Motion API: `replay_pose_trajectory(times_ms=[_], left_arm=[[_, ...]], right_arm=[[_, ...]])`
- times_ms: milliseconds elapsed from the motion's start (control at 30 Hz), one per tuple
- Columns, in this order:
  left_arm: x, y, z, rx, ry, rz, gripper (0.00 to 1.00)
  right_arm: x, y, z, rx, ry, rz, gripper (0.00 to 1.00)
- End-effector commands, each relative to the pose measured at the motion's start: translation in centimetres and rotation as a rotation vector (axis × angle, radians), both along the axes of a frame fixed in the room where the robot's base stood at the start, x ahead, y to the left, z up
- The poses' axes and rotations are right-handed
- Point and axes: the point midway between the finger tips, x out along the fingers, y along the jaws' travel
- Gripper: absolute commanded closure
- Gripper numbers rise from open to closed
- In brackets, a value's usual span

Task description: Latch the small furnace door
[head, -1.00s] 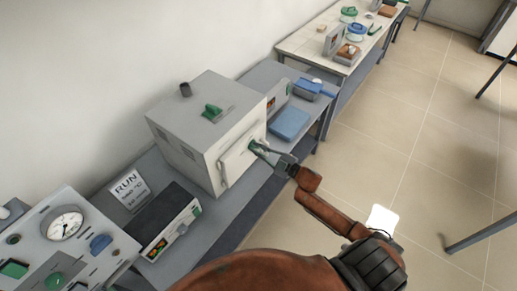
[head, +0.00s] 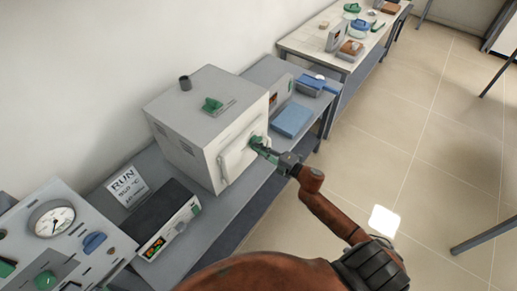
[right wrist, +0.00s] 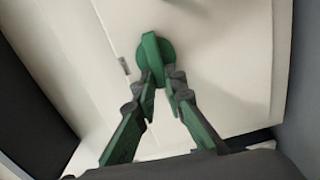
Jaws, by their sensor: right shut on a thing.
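The small furnace (head: 185,127) is a light grey box on the bench, with its white door (head: 236,160) lying against the front face. A round green latch knob (head: 256,141) with a raised grip bar is on the door's side away from the long handle. My right gripper (head: 264,149) reaches it from the front right. In the right wrist view my gripper (right wrist: 162,84) is shut on the lower end of the bar of the green latch knob (right wrist: 152,58), which stands nearly upright there. My left gripper is out of view.
A control box with a display (head: 170,238) and a RUN sign (head: 126,186) stand left of the furnace. A gauge panel (head: 62,240) is at the lower left. A blue block (head: 291,121) lies beyond the furnace.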

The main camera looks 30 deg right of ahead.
Motion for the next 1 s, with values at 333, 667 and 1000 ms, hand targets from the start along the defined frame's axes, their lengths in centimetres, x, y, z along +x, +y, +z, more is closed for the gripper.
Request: replay_pose_trajectory(times_ms=[333, 667, 1000], left_arm=[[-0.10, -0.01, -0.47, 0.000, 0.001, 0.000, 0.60], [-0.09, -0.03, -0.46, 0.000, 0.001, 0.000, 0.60], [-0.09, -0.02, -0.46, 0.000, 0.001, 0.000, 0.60]], right_arm=[[-0.04, 0.01, -0.20, -0.060, -0.024, 0.000, 1.00], [-0.04, 0.02, -0.20, -0.063, -0.025, 0.000, 1.00], [-0.03, 0.01, -0.18, -0.061, -0.024, 0.000, 0.72]])
